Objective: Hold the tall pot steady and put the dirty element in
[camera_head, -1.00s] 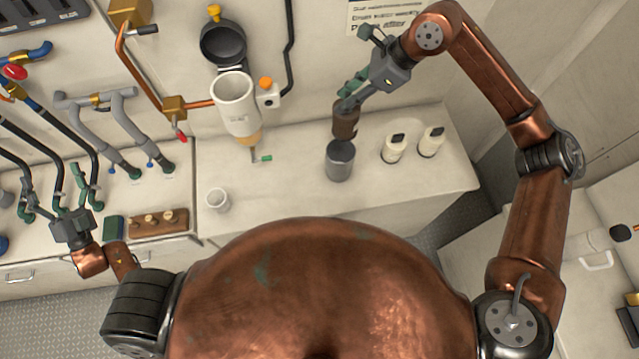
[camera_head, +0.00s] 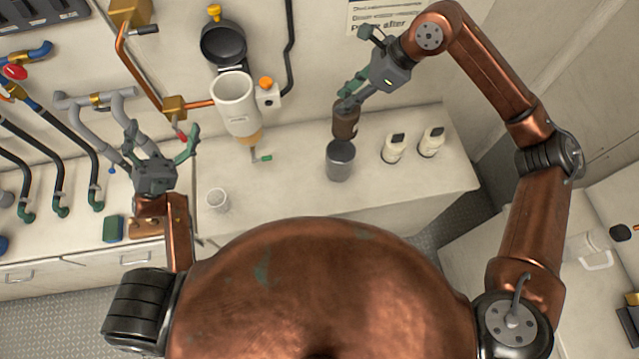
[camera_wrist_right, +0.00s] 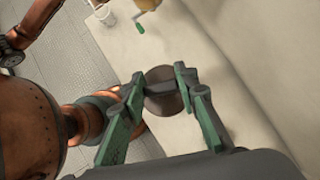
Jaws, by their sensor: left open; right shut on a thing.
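The dirty element (camera_head: 345,124) is a dark brown cylinder. My right gripper (camera_head: 350,102) is shut on its upper end and holds it upright over the tall pot. The tall pot (camera_head: 339,165) is a grey metal cylinder standing on the counter. The element's lower end is close above the pot's mouth; I cannot tell whether it touches the rim. In the right wrist view the fingers (camera_wrist_right: 163,87) pinch the element's top, and the pot is mostly hidden. My left gripper (camera_head: 163,142) is open and empty, well left of the pot, above the counter's left part.
A small white cup (camera_head: 217,200) stands at the left. A white filter housing (camera_head: 236,104) with a green-handled drain hangs on the wall between my grippers. Hoses (camera_head: 60,150) fill the far left. Counter (camera_head: 290,190) is clear left of the pot.

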